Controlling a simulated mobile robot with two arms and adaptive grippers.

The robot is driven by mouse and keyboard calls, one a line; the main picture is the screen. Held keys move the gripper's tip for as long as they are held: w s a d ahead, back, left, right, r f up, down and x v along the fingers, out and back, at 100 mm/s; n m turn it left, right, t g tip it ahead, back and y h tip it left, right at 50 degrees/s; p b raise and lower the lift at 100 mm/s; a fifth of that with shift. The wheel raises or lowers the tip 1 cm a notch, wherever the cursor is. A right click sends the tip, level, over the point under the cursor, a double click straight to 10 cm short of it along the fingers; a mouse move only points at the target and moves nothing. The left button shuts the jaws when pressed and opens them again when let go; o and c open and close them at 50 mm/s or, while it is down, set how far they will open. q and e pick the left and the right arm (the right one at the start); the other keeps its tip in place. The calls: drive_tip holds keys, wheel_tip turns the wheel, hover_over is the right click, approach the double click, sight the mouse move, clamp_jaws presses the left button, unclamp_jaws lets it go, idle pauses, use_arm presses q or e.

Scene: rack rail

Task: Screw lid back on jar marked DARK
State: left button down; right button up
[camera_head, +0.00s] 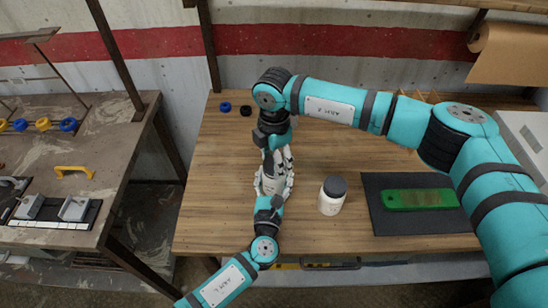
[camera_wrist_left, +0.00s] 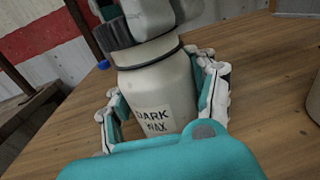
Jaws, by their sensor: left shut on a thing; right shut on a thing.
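The white jar labelled DARK WAX (camera_wrist_left: 158,88) stands upright on the wooden bench. My left gripper (camera_head: 273,186) is shut around its body, with its fingers on both sides in the left wrist view (camera_wrist_left: 160,105). The dark ribbed lid (camera_wrist_left: 117,36) is at the jar's mouth. My right gripper (camera_head: 279,158) comes from above and behind and is shut on the lid, its pale fingers covering much of it. A dark band shows under the lid at the jar's shoulder. I cannot tell how tightly the lid sits. In the head view the grippers hide most of the jar.
A second white jar with a dark lid (camera_head: 332,195) stands just right of the grippers. A dark mat (camera_head: 390,225) with a green board (camera_head: 420,199) lies further right. Blue (camera_head: 225,106) and black (camera_head: 246,109) rings lie at the back left. The bench's left front is clear.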

drive_tip(key=shift+f, duration=0.2)
drive_tip(key=m, duration=0.9)
drive_tip(key=shift+w+m, duration=0.1)
drive_tip(key=shift+m, duration=0.3)
drive_tip(key=o, duration=0.7)
drive_tip(key=shift+o, duration=0.2)
